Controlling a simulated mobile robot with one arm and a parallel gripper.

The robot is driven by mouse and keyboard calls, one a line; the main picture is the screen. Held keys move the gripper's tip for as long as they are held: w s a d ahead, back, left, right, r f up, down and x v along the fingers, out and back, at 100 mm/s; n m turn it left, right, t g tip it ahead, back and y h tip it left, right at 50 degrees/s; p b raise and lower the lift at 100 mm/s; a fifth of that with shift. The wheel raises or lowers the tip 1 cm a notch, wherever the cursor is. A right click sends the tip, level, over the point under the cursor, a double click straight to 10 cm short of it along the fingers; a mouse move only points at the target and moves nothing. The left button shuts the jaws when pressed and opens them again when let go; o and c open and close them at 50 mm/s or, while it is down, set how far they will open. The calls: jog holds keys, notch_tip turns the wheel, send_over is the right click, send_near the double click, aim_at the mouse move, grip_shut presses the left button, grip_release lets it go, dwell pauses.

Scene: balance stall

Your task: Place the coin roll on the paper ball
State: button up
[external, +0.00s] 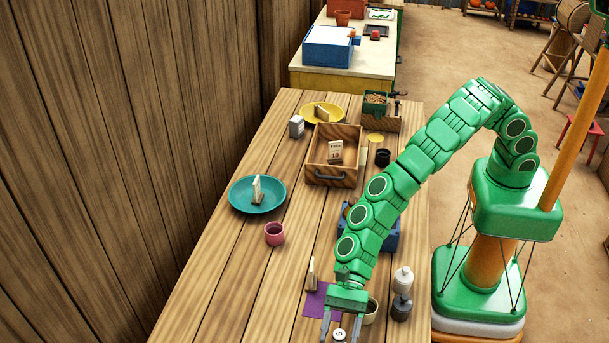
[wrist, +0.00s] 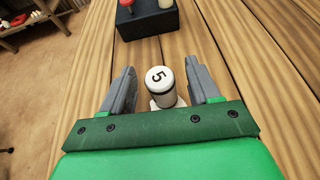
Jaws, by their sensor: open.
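A cylinder with a white top marked 5 and a dark band, which looks like the coin roll (wrist: 160,78), stands between the fingers of my gripper (wrist: 161,66) in the wrist view. Gaps show on both sides of it. In the external view its white top (external: 339,334) shows at the bottom edge, between the fingers of my open gripper (external: 341,326). A small whitish patch (wrist: 154,104) shows at the cylinder's lower edge; I cannot tell whether it is the paper ball. No paper ball is clearly visible elsewhere.
A cup (external: 370,312) and a grey-and-white bottle (external: 402,300) stand close on the right. A dark block with pegs (wrist: 147,20) is ahead in the wrist view. Bare planks lie at left.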

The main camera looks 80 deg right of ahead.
jog(key=v, duration=1.1)
jog(key=shift+d, duration=0.25)
jog(key=shift+r, duration=0.1)
dwell(0.5)
